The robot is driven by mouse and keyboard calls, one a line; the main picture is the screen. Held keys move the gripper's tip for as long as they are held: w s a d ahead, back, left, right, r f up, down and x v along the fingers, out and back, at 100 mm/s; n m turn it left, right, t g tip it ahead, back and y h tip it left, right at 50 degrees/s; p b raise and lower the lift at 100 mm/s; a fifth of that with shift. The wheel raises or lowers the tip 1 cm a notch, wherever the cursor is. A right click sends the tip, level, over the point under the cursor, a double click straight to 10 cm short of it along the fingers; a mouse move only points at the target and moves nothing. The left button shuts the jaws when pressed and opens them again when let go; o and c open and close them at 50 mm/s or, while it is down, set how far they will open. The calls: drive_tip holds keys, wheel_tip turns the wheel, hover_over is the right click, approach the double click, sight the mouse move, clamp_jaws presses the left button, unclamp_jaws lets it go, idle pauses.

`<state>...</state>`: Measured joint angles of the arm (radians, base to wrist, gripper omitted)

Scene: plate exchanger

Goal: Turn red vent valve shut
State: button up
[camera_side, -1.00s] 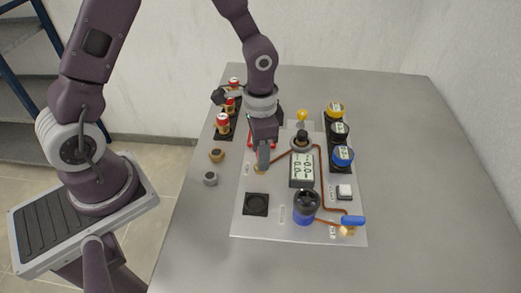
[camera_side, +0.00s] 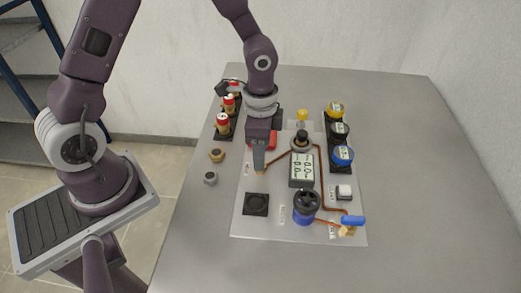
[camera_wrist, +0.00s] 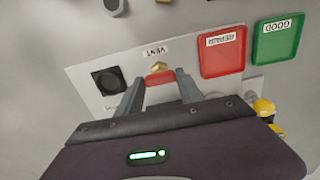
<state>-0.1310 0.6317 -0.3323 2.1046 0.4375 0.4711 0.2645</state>
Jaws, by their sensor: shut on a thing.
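The red vent valve handle (camera_wrist: 160,79) shows in the wrist view between my two fingers, just below its brass fitting (camera_wrist: 158,68) and the VENT label (camera_wrist: 154,50). My gripper (camera_wrist: 160,82) is shut on the handle, one finger at each end side of it. In the side view my gripper (camera_side: 259,172) points down at the left part of the grey panel (camera_side: 270,228), at the end of a copper pipe (camera_side: 280,158). There the fingers hide the handle.
A black square pad (camera_side: 256,204), a display (camera_side: 302,171), a black handwheel (camera_side: 306,201) and a blue valve handle (camera_side: 352,220) are on the panel. Red-gold cylinders (camera_side: 222,124) stand left.

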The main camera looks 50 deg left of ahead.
drive_tip(key=o, duration=1.4)
drive_tip(key=shift+r, duration=0.1)
wheel_tip(320, 180, up, 7)
drive_tip(key=shift+r, duration=0.15)
drive_tip(key=s+a+r+n+t, duration=0.1)
drive_tip(key=s+r+n+t, duration=0.1)
drive_tip(key=s+r, duration=0.3)
drive_tip(key=s+a+r+n+t, duration=0.1)
drive_tip(key=s+r+n, duration=0.3)
drive_tip(key=s+r, duration=0.1)
drive_tip(key=s+a+r+n+t, duration=0.1)
drive_tip(key=s+r+n+t, duration=0.1)
drive_tip(key=s+r, duration=0.3)
drive_tip(key=shift+s+n+t, duration=0.3)
drive_tip(key=shift+s+n, duration=0.3)
drive_tip(key=shift+s, duration=0.3)
